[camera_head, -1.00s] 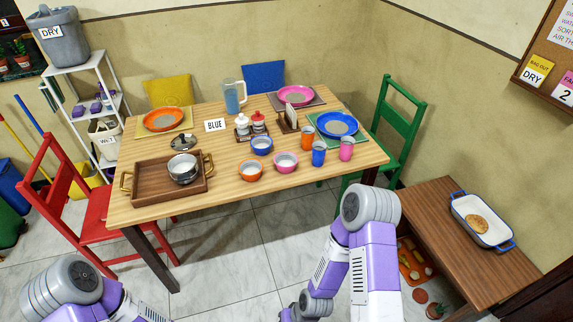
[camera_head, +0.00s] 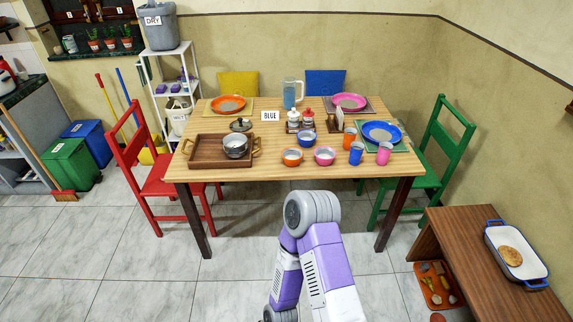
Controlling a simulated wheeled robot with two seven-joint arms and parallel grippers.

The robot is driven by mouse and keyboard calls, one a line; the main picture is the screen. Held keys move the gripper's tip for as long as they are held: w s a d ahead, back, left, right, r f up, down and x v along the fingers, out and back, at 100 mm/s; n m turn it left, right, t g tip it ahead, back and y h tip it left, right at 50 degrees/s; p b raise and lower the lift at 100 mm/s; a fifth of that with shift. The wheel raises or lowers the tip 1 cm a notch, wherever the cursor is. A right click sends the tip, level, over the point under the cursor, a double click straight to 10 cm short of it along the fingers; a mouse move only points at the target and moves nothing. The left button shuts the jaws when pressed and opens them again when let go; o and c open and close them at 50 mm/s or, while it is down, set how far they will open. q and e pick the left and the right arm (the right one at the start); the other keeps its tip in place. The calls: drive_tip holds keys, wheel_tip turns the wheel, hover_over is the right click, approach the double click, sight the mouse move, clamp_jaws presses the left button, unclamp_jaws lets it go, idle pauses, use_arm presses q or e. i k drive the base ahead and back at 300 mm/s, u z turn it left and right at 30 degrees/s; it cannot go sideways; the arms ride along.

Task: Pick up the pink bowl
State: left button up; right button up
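The pink bowl (camera_head: 324,156) stands upright near the front edge of the wooden table (camera_head: 224,128), right of the middle. It has a pale grey inside. An orange bowl (camera_head: 292,158) is just to its left, and a blue bowl (camera_head: 309,139) is behind it. Blue and pink cups stand to its right. One purple and white arm of mine rises at the bottom middle, in front of the table and well short of the bowl. Neither gripper shows.
A wooden tray (camera_head: 208,151) with a pot (camera_head: 235,146) is at the table's left. A blue cup (camera_head: 356,153) and a pink cup (camera_head: 384,153) stand near the front right. Red (camera_head: 160,188) and green (camera_head: 440,160) chairs flank the table. A low bench (camera_head: 470,245) is at right. Floor in front is mostly clear.

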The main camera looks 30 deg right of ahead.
sight(325, 155)
drive_tip(key=u, duration=0.1)
drive_tip(key=i, duration=0.9)
drive_tip(key=z, duration=0.3)
